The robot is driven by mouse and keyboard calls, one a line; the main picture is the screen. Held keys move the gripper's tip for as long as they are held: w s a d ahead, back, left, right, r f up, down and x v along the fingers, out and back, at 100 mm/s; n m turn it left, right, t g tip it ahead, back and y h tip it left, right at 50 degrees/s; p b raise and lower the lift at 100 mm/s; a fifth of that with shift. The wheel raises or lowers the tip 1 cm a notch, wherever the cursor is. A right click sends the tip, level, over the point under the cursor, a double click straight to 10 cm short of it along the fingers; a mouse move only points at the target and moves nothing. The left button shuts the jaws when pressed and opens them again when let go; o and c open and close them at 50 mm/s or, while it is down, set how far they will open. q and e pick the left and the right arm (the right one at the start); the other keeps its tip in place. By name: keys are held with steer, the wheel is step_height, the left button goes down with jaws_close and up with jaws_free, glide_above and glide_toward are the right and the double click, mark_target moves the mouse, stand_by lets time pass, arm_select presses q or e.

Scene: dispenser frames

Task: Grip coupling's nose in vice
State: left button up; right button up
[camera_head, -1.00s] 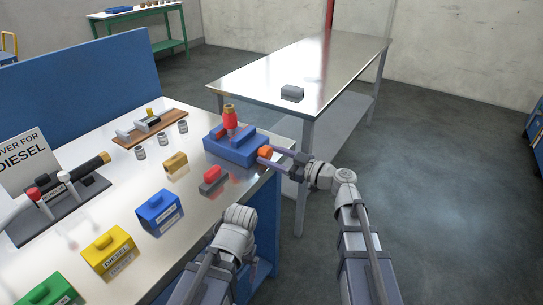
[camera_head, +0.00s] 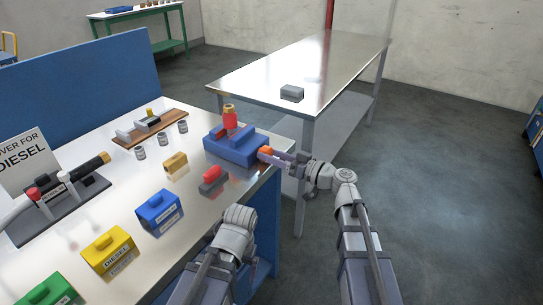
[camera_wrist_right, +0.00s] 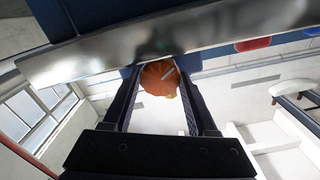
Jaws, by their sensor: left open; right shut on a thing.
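The coupling (camera_head: 230,119), red with a brass-coloured top, stands upright in the blue vice (camera_head: 232,149) at the right end of the bench. Its lower end is hidden by the vice, so I cannot tell how tightly the jaws hold it. My right gripper (camera_head: 273,155) is shut on the orange knob (camera_head: 265,150) at the vice's right side. The knob also shows between the fingers in the right wrist view (camera_wrist_right: 158,75). My left arm's wrist (camera_head: 240,215) is low in front of the bench edge. Its gripper's fingers are mostly hidden and hold nothing that I can see.
A red-and-grey block (camera_head: 212,181) lies in front of the vice. Blue (camera_head: 158,213), yellow (camera_head: 110,250) and green (camera_head: 50,292) boxes stand along the bench. Several small jars (camera_head: 162,139) stand behind. A steel table (camera_head: 300,65) stands beyond a gap.

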steer(key=shift+m, duration=0.7)
steer(key=o, duration=1.4)
steer(key=shift+c, duration=0.2)
steer(key=shift+d, duration=0.1)
steer(key=v, duration=0.7)
steer(key=shift+s+d, duration=0.25)
